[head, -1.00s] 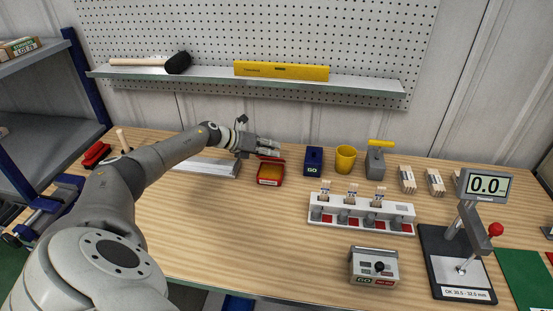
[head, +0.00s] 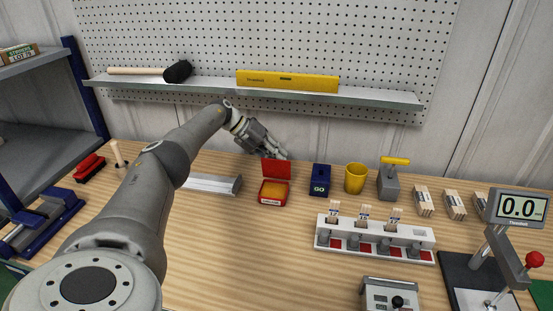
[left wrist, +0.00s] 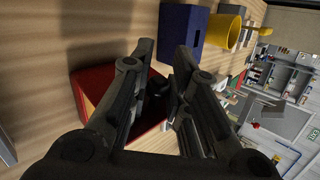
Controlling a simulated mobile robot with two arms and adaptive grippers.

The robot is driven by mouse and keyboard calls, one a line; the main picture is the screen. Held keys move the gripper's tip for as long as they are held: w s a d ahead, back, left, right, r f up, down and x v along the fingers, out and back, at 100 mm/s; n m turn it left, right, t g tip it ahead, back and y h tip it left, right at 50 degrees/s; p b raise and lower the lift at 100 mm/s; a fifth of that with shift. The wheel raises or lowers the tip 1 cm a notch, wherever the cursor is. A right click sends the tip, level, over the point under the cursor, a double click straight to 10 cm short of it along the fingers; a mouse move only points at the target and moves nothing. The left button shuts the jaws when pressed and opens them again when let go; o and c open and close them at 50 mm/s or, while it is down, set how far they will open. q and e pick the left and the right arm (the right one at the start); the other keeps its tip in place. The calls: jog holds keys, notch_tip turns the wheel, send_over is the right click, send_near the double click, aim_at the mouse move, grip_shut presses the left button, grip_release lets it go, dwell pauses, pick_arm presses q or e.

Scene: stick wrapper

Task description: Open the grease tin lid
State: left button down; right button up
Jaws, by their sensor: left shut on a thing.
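The grease tin (head: 271,200) is a small red box with yellow-orange grease inside. In the head view it stands open on the bench, its red lid (head: 277,169) raised upright at the back edge. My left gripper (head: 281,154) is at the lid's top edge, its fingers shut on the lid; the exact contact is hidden. My right gripper is not in view.
A blue GO box (head: 319,180), a yellow cup (head: 355,178) and a grey block with a yellow handle (head: 389,185) stand right of the tin. A grey metal profile (head: 214,184) lies to its left.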

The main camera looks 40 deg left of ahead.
pick_arm(q)
jog(key=shift+d+f, duration=0.1)
jog(key=shift+f, duration=0.05)
jog(key=c, duration=1.3)
grip_release()
jog(key=shift+w, duration=0.1)
jog(key=shift+c, duration=0.2)
jog(key=v, duration=1.2)
